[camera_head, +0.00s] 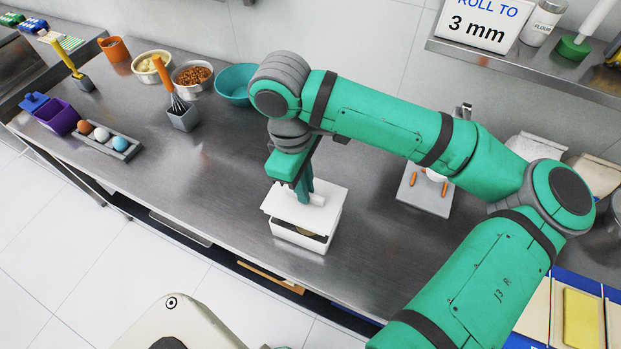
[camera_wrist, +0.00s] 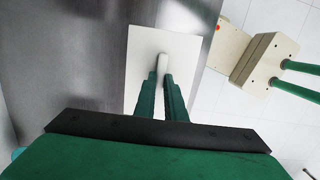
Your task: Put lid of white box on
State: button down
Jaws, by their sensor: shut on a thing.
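The white box (camera_head: 299,237) stands near the front edge of the steel counter, with a narrow part of its inside showing at the front. Its white lid (camera_head: 285,207) is over the box, slightly tilted or offset; I cannot tell whether it touches the rim all round. My gripper (camera_head: 304,194) points down at the lid and is shut on its handle. In the wrist view the lid (camera_wrist: 141,60) shows as a white plate, with the fingers (camera_wrist: 162,80) on its pale handle. The box is hidden under the lid there.
A teal bowl (camera_head: 236,84), a grey holder with a whisk (camera_head: 184,116) and an egg tray (camera_head: 110,142) stand to the left. A grey board with orange pieces (camera_head: 425,190) lies to the right. The counter left of the box is clear.

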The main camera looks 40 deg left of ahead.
jog(key=shift+d+f, duration=0.1)
jog(key=shift+f, duration=2.4)
jog(key=shift+f, duration=1.05)
dwell(1.8)
jog(key=c, duration=1.7)
grip_release()
jog(key=shift+c, duration=0.2)
jog(key=r, duration=0.3)
jog(key=a+r, duration=0.1)
jog(key=r, duration=0.6)
jog(key=shift+s+a+r, duration=0.15)
jog(key=shift+s+r, duration=0.1)
jog(key=shift+r, duration=0.15)
